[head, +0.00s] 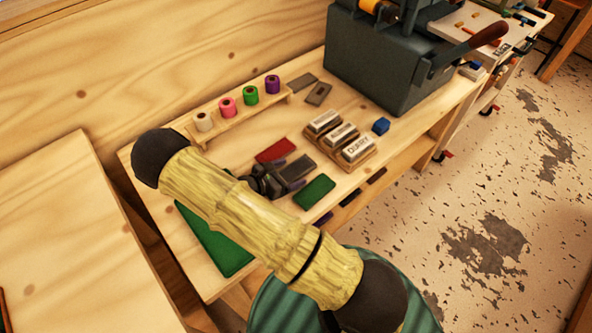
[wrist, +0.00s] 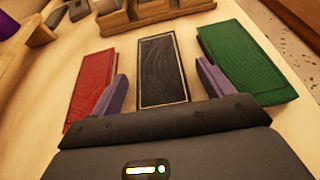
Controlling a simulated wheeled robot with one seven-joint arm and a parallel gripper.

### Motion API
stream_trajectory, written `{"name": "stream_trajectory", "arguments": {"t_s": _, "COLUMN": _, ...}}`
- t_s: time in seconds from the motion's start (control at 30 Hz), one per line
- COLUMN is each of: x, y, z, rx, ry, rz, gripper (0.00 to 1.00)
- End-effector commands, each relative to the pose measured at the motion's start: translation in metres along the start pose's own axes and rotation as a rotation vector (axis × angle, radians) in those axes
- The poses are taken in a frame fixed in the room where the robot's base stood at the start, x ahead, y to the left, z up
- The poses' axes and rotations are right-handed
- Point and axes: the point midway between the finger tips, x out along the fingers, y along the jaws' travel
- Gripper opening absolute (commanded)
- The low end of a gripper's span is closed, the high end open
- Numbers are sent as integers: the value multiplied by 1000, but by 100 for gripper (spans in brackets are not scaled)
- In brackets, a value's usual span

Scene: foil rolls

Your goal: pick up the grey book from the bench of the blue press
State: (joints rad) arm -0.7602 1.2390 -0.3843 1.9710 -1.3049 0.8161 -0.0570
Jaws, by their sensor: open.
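The grey book (head: 297,166) lies flat on the bench (head: 340,88) of the blue press (head: 385,60), between a red book (head: 276,150) and a green book (head: 314,192). My gripper (wrist: 161,74) is open, with one purple finger on each side of the grey book's near part. The left finger is beside the red book (wrist: 92,85) and the right finger beside the green book (wrist: 245,60). The near end of the grey book is hidden by my gripper body.
A wooden tray with labelled blocks (head: 342,133) stands beyond the books, with a small blue block (head: 381,125) nearby. Coloured rolls (head: 250,94) stand on a low rack at the back. A green mat (head: 228,255) lies on the bench under my arm.

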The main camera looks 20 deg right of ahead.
Motion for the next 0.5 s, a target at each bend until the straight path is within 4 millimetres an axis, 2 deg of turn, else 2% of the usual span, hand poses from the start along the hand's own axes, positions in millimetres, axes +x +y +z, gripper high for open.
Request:
{"name": "stream_trajectory", "arguments": {"t_s": 0.2, "x": 0, "y": 0, "z": 0, "rx": 0, "ry": 0, "rz": 0, "gripper": 80}}
{"name": "stream_trajectory", "arguments": {"t_s": 0.27, "x": 0, "y": 0, "z": 0, "rx": 0, "ry": 0, "rz": 0, "gripper": 70}}
{"name": "stream_trajectory", "arguments": {"t_s": 0.47, "x": 0, "y": 0, "z": 0, "rx": 0, "ry": 0, "rz": 0, "gripper": 31}}
{"name": "stream_trajectory", "arguments": {"t_s": 0.5, "x": 0, "y": 0, "z": 0, "rx": 0, "ry": -1, "rz": 0, "gripper": 31}}
